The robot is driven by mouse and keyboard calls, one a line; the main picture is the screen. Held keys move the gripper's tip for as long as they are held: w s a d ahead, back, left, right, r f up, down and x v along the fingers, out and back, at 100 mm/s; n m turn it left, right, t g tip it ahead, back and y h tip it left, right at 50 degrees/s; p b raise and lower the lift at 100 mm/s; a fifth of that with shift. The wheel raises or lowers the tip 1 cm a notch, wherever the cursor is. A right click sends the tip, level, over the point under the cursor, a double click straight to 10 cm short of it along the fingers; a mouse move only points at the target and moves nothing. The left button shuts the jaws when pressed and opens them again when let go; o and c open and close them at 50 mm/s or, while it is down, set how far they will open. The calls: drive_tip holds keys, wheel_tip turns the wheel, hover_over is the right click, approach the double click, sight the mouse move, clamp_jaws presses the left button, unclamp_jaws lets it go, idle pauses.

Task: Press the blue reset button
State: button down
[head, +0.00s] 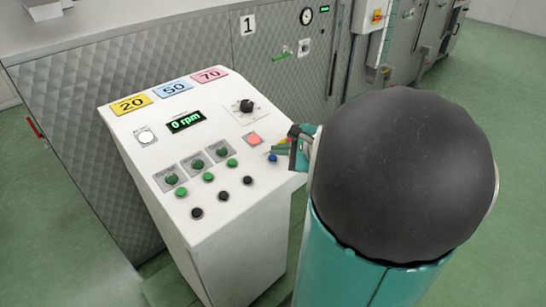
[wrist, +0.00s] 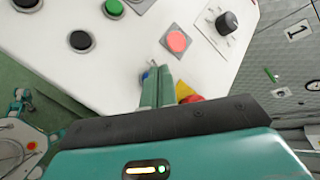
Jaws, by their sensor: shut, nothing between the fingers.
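The blue reset button (head: 272,157) sits near the right edge of the white sloped control panel (head: 150,180), below a lit red square button. In the wrist view only a sliver of the blue button (wrist: 146,75) shows beside my fingers. My gripper (head: 280,151) is shut and empty, with its tips right by the blue button. In the wrist view my gripper (wrist: 157,72) points at the panel. I cannot tell whether the tips touch the button.
The red button (head: 253,139) and a red and yellow knob (wrist: 188,93) are close to my gripper. Several green and black buttons, a black dial (head: 246,105) and a display reading 0 rpm (head: 186,121) fill the panel. A metal machine wall (head: 180,60) stands behind.

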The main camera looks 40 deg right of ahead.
drive_tip(key=shift+f, duration=0.1)
idle(0.5)
drive_tip(key=shift+w+f, duration=0.1)
drive_tip(key=shift+f, duration=0.25)
drive_tip(key=shift+w+f, duration=0.1)
drive_tip(key=shift+f, duration=0.25)
idle(0.5)
drive_tip(key=shift+r, duration=0.1)
drive_tip(key=shift+s+r, duration=0.2)
drive_tip(key=shift+r, duration=0.5)
drive_tip(key=shift+r, duration=0.1)
drive_tip(key=r, duration=0.2)
drive_tip(key=s+r, duration=0.1)
drive_tip(key=r, duration=0.1)
drive_tip(key=shift+s+r, duration=0.2)
drive_tip(key=shift+r, duration=0.1)
idle(0.8)
